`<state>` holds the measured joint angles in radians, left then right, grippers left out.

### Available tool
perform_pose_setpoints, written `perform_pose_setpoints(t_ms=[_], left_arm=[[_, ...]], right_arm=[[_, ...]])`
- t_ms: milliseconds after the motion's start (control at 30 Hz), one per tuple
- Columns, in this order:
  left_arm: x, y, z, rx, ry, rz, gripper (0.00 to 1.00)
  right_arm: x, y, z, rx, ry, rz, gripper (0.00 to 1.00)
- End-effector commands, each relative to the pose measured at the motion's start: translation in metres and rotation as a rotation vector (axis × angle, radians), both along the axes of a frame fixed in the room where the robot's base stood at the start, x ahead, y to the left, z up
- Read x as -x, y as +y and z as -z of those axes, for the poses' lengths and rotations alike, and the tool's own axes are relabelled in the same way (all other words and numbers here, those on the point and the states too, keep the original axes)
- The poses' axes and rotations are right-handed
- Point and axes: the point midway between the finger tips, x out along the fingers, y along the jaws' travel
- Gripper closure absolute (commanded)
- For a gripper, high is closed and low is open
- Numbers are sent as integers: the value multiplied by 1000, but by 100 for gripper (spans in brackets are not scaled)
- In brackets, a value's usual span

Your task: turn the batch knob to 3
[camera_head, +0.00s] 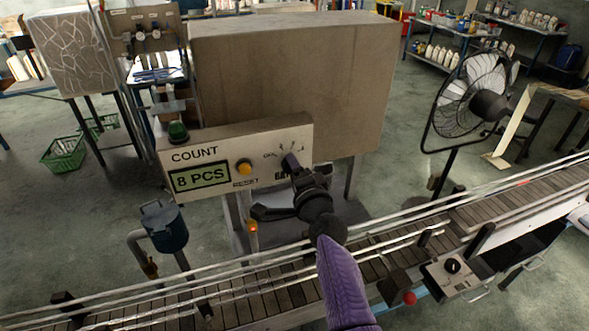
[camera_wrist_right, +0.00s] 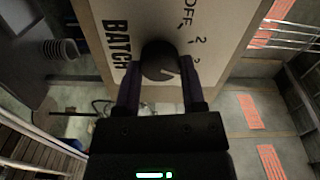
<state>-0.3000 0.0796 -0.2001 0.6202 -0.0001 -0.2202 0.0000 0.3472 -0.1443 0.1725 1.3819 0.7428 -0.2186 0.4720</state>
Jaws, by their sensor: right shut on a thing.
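The batch knob (camera_wrist_right: 158,61) is a dark round knob on the cream control panel (camera_head: 215,147), beside the printed word BATCH. In the right wrist view it sits between the two fingers of my right gripper (camera_wrist_right: 161,82), which is shut on it. Marks reading OFF and 2 show beside it; other marks are hard to read. A thin light line shows on the knob, but I cannot tell which mark it points to. In the head view my right gripper (camera_head: 294,170) covers much of the knob and lettering. My left gripper is in neither view.
A conveyor with rails (camera_head: 400,252) runs below my right arm. A fan (camera_head: 466,98) stands at the right.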

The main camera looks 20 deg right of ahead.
Motion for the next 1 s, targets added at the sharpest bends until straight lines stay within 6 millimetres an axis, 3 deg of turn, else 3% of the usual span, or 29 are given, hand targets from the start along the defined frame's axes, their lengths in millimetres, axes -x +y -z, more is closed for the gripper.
perform_pose_setpoints(t_ms=[267,300,467,767,867,1000], left_arm=[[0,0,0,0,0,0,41],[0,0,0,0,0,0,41],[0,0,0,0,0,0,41],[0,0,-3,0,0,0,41],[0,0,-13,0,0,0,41],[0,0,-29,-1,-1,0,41]], right_arm=[[0,0,0,0,0,0,100],[0,0,0,1,0,0,46],[0,0,0,1,0,0,14],[3,0,0,2,2,0,14],[18,-1,-3,3,3,2,14],[54,-2,-4,4,5,0,14]])
